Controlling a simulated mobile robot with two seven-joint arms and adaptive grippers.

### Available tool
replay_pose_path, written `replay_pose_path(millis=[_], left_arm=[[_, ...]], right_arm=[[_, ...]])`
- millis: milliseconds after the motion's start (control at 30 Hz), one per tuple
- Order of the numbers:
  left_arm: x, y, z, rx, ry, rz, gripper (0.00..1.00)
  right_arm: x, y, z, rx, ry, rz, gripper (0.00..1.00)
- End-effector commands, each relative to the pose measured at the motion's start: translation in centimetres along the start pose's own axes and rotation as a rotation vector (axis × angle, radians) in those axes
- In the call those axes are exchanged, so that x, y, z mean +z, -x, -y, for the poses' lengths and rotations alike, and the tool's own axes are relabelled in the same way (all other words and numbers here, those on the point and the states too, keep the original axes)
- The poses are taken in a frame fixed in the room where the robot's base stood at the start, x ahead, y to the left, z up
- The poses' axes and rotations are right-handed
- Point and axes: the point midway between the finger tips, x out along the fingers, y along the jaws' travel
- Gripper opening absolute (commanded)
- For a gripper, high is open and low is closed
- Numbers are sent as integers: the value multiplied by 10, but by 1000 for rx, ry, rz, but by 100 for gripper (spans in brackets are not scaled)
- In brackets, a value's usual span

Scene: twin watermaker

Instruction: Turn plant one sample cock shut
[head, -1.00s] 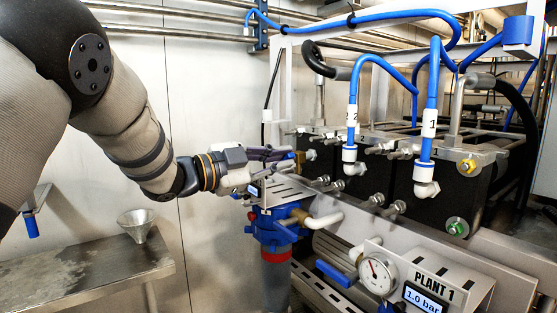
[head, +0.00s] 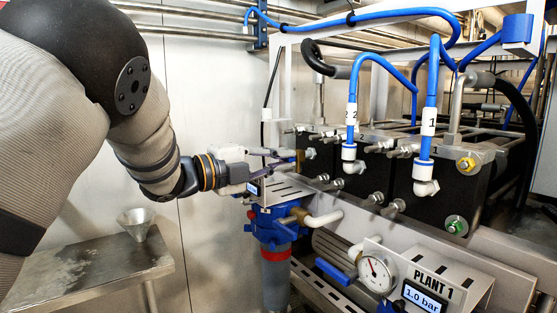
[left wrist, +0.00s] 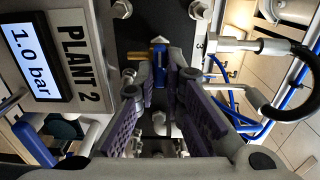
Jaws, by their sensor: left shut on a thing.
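My left gripper (head: 286,159) reaches in from the left in the head view, above a blue filter housing (head: 268,226). In the left wrist view its two purple-padded fingers (left wrist: 160,72) converge on a small blue lever with brass at its tip (left wrist: 158,50); I take this for a sample cock. The gripper is shut on it, and the fingers hide much of it. A brass body (head: 300,160) shows just beyond the fingertips. The panel beside the gripper in the left wrist view reads PLANT 2 (left wrist: 75,55). The PLANT 1 panel (head: 440,277) stands nearer, at right. My right gripper is not in view.
White elbow fittings with blue hoses (head: 425,178) stand right of the gripper. A pressure gauge (head: 375,272) and a blue lever (head: 332,272) are at front. A metal bench (head: 90,272) with a funnel (head: 137,222) is at lower left.

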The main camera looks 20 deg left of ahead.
Motion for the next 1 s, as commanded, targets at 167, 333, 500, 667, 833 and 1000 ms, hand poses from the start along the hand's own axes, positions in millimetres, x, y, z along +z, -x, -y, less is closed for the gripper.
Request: replay_pose_path(millis=[167, 333, 500, 667, 833, 1000], left_arm=[[0, 0, -1, 1, -27, 1, 0], [0, 0, -1, 2, -36, 1, 0], [1, 0, -1, 2, -36, 1, 0], [0, 0, -1, 2, -35, 1, 24], [0, 0, -2, 4, -33, 1, 30], [0, 0, -4, 7, -30, 0, 30]], right_arm=[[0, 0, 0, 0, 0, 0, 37], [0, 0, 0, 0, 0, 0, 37], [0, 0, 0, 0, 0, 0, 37], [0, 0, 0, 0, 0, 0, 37], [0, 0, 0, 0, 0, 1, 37], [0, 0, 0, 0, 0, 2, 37]])
